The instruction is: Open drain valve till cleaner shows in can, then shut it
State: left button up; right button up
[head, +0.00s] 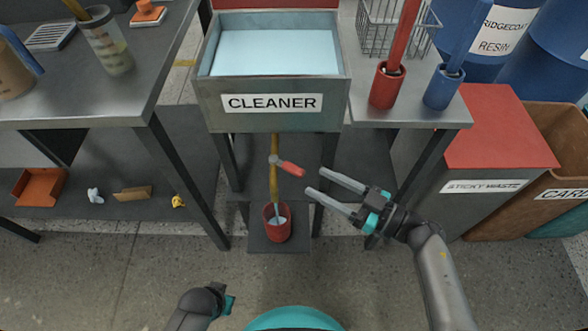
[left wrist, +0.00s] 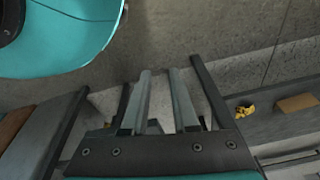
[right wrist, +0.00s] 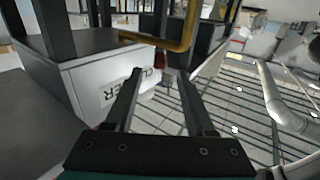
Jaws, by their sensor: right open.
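The grey tank labelled CLEANER (head: 272,117) holds pale blue liquid. A yellow drain pipe (head: 274,148) runs down from it, with the valve's red handle (head: 291,169) sticking out to the right. Below the pipe stands a red can (head: 277,234), and pale blue cleaner (head: 281,220) shows in its mouth. My right gripper (head: 315,183) is open and empty, to the right of and slightly below the handle, apart from it. The right wrist view shows the pipe (right wrist: 178,44) beyond the fingers. My left gripper (left wrist: 161,72) is open and empty, low at the front.
Red (head: 384,88) and blue (head: 443,88) holders and a wire basket (head: 374,28) stand right of the tank. A STICKY WASTE bin (head: 485,188) is at right. A grey bench (head: 95,95) is at left. The floor in front is clear.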

aim_at(304, 174)
jog(key=b+x, duration=0.1)
jog(key=x, duration=0.5)
jog(key=shift+b, duration=0.3)
pick_arm(q)
jog(key=shift+w+d+r, duration=0.25)
jog(key=shift+w+r, duration=0.1)
jog(key=shift+r, duration=0.35)
jog(key=shift+w+d+r, duration=0.25)
jog(key=shift+w+r, duration=0.1)
jog(key=shift+r, duration=0.35)
jog(key=shift+w+d+r, duration=0.25)
jog(key=shift+w+r, duration=0.1)
jog(key=shift+r, duration=0.35)
pick_arm(e)
jog(key=shift+x, duration=0.75)
jog(key=shift+c, duration=0.3)
grip_shut()
